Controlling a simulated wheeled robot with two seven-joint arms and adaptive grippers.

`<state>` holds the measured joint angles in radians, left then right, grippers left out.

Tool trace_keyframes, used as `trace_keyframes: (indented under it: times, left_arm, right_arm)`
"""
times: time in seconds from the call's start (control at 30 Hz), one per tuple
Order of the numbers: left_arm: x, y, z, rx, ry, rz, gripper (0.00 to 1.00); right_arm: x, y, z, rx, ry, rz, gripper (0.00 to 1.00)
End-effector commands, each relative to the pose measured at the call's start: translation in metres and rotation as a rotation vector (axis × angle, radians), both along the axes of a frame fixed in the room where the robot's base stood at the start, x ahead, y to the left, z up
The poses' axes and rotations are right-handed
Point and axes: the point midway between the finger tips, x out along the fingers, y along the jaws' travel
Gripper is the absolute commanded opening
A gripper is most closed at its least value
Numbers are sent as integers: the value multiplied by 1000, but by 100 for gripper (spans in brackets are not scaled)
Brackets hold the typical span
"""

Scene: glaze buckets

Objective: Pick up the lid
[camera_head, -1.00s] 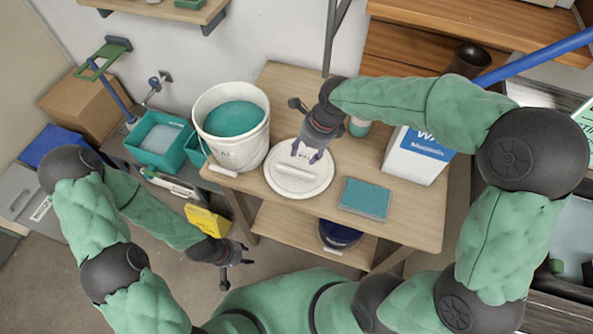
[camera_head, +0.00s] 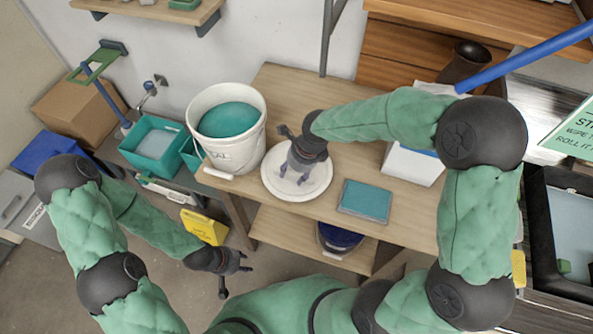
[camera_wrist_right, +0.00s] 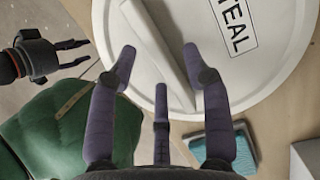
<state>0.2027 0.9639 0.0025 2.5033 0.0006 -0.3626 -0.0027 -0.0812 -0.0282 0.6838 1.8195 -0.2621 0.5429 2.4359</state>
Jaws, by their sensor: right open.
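The white round lid (camera_head: 318,190) lies flat on the wooden table, right of the glaze bucket. In the right wrist view the lid (camera_wrist_right: 275,70) shows a raised bar handle (camera_wrist_right: 163,45) and a label reading "TEAL". My right gripper (camera_head: 291,181) is over the lid, pointing down. In the right wrist view its fingers (camera_wrist_right: 157,65) are open, spread near the handle, with nothing between them gripped. My left gripper (camera_head: 235,277) hangs low, left of the table, away from the lid; its fingers look spread and empty.
A white bucket (camera_head: 238,155) of teal glaze stands left of the lid. A teal sponge-like block (camera_head: 365,199) lies to the right, with a white box (camera_head: 410,166) behind it. A dark blue bucket (camera_head: 338,238) sits on the lower shelf. A blue pole (camera_head: 525,62) crosses at upper right.

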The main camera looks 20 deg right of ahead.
Motion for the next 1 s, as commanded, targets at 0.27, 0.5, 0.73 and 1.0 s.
trace_keyframes:
  times: [0.27, 0.5, 0.73, 1.0]
  left_arm:
    - [0, 0, -1, 0, 0, 0, 40]
    - [0, 0, -2, 0, 0, 0, 40]
    - [0, 0, -2, 0, 0, 0, 40]
    - [0, 0, -2, 0, 0, 0, 40]
  right_arm:
    - [1, 1, -3, 1, -3, -1, 49]
    - [1, 1, -5, 0, -2, -1, 49]
    - [1, 1, -4, 0, -2, -1, 0]
    - [1, 1, -4, 1, -3, -1, 0]
